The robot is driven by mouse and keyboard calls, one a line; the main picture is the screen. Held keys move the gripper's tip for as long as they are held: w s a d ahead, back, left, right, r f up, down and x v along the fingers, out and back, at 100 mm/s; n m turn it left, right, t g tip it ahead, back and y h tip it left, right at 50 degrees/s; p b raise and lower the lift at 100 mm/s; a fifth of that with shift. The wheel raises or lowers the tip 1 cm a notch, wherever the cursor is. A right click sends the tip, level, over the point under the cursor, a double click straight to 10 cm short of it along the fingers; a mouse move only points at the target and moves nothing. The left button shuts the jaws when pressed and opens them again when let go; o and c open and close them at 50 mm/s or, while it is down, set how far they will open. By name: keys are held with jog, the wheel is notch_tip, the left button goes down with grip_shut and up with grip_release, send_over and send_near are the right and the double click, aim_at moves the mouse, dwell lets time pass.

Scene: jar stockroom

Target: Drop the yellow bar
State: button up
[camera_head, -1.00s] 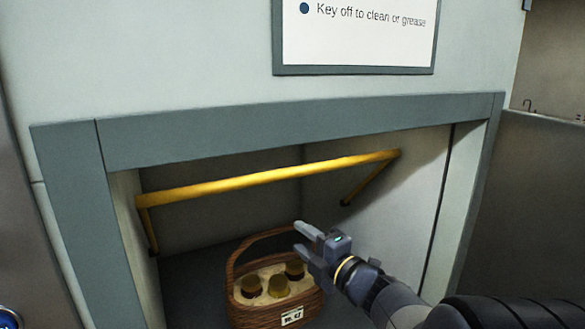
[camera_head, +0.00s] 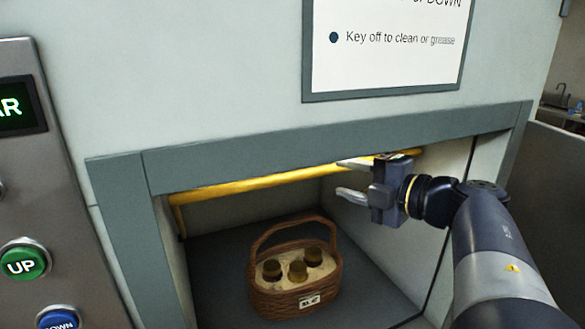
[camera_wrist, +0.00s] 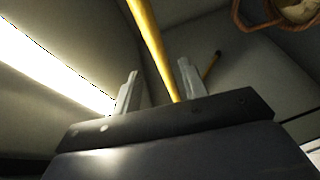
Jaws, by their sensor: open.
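The yellow bar (camera_head: 255,186) runs across the upper part of the hatch opening, in front of the recess. My gripper (camera_head: 352,178) is open at the right part of the bar. In the head view its two fingers point left, one at the bar's height and one below. In the wrist view the bar (camera_wrist: 150,45) passes between the two open fingers (camera_wrist: 157,88) of my gripper. I cannot tell whether either finger touches it. The bar's right end is partly hidden behind my gripper in the head view.
The grey hatch frame (camera_head: 330,146) surrounds the opening. A panel at the left has a green UP button (camera_head: 24,264) and a blue DOWN button (camera_head: 58,320). A sign (camera_head: 385,75) hangs above.

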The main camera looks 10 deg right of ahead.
aim_at(322, 173)
jog(key=p+x, duration=0.1)
jog(key=x, duration=0.6)
jog(key=shift+w+a, duration=0.1)
jog(key=shift+w, duration=0.05)
grip_shut()
dwell(0.3)
